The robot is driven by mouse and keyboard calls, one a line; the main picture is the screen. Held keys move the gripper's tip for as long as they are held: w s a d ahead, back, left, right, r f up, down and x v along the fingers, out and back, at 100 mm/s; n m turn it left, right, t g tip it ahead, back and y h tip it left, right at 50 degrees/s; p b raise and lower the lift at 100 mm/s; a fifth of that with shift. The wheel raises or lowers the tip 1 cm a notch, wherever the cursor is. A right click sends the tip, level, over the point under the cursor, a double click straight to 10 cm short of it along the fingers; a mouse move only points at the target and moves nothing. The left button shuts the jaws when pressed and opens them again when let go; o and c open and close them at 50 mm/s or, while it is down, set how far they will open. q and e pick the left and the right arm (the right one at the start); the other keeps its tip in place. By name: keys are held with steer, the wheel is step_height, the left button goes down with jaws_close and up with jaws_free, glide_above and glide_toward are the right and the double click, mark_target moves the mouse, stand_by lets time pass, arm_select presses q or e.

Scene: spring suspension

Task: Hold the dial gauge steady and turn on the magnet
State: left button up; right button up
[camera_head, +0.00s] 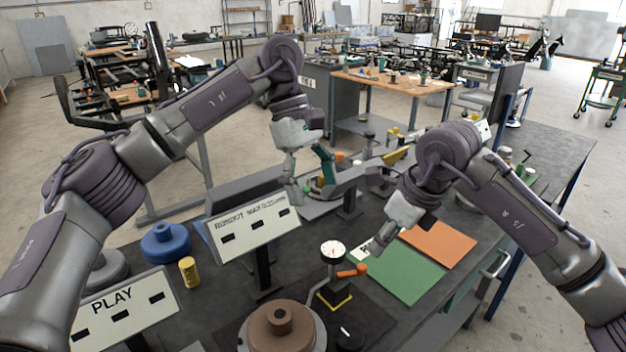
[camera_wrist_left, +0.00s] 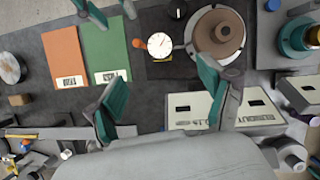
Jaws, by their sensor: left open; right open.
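The dial gauge (camera_head: 333,250), with a round white face, stands on a thin stand with an orange handle (camera_head: 352,271), beside the brown hub (camera_head: 282,325). It also shows in the left wrist view (camera_wrist_left: 159,45). A yellow-outlined patch (camera_head: 335,298) lies at the stand's foot. A black knob with a white mark (camera_head: 350,335) is nearby; I cannot tell whether it is the magnet switch. My left gripper (camera_head: 305,178) is open and empty, beyond the gauge; its teal fingers (camera_wrist_left: 165,100) are spread. My right gripper (camera_head: 380,243) is open, right of the gauge, apart from it.
A green sheet (camera_head: 405,273) and an orange sheet (camera_head: 438,244) lie right of the gauge. A runout sign (camera_head: 253,228) stands left of it, and a PLAY sign (camera_head: 120,305) further left. A blue part (camera_head: 166,243) and yellow cylinder (camera_head: 189,271) stand at the left.

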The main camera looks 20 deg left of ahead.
mark_target(334, 249)
arm_select(q)
steer(key=x, duration=1.3)
steer(key=shift+c, duration=0.4)
